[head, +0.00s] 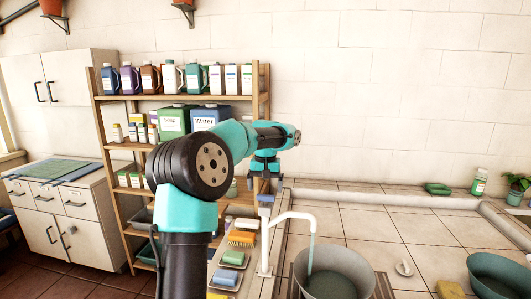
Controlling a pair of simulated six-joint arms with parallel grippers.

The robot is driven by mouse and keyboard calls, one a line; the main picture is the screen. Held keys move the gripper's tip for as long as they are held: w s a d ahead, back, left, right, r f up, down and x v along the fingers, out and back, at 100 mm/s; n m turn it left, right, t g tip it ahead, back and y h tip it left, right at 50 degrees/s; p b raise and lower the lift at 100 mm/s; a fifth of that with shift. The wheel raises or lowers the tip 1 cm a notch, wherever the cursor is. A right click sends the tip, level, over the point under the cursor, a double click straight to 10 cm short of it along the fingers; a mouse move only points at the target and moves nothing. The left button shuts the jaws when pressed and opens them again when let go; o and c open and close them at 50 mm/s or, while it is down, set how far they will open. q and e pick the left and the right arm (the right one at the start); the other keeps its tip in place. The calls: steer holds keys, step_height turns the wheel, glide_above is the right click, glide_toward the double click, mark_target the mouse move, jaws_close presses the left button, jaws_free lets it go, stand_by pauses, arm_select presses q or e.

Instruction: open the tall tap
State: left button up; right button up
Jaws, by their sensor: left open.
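The tall tap (292,217) is white, with a post rising beside a grey bucket (366,270) and a spout bent over it. A pale greenish streak runs from the spout's mouth down into the bucket and looks like running water. A small blue piece (265,198) sits above the tap's post, just below my gripper; it looks like the tap's lever, but I cannot tell for sure. My left gripper (264,184) points down there, open, its fingers small and dark. I cannot tell whether it touches the blue piece. My right gripper is not in view.
A tray of sponges (226,276) lies left of the tap. A wooden shelf (180,97) with bottles and cartons stands behind my arm. A second, green basin (497,274) and a yellow sponge (450,289) are at right. The tiled counter (370,225) between is mostly clear.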

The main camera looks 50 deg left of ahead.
mark_target(265, 195)
arm_select(q)
step_height(265, 195, up, 14)
steer(key=shift+r, duration=0.15)
stand_by(0.3)
stand_by(0.4)
